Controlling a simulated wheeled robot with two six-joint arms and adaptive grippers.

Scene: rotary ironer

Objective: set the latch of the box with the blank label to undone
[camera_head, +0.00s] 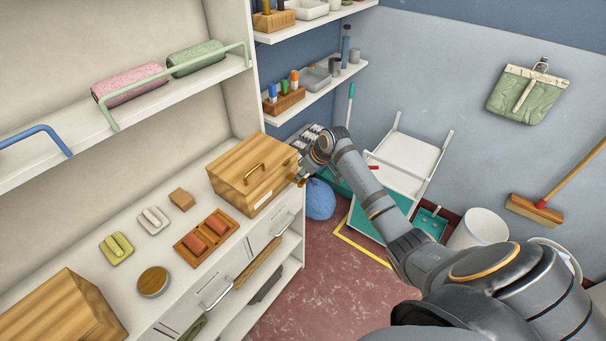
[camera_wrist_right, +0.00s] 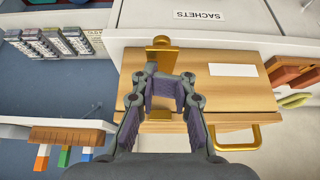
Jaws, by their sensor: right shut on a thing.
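The wooden box (camera_head: 238,165) stands at the far right end of the white counter, with a brass handle (camera_head: 254,173) on its lid. In the right wrist view, the box (camera_wrist_right: 215,95) shows a blank white label (camera_wrist_right: 233,70) and a brass latch (camera_wrist_right: 161,47). My right gripper (camera_head: 303,172) is at the box's right end. In the right wrist view, my right gripper (camera_wrist_right: 167,88) is shut on the brass latch, its fingers partly hiding it. Whether the latch is done or undone, I cannot tell. My left gripper is not in view.
A second wooden box (camera_head: 62,312) stands at the near left of the counter. Sponges, a wooden tray (camera_head: 206,236) and a round tin (camera_head: 153,281) lie between. A shelf (camera_head: 190,88) with rolled towels hangs above.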

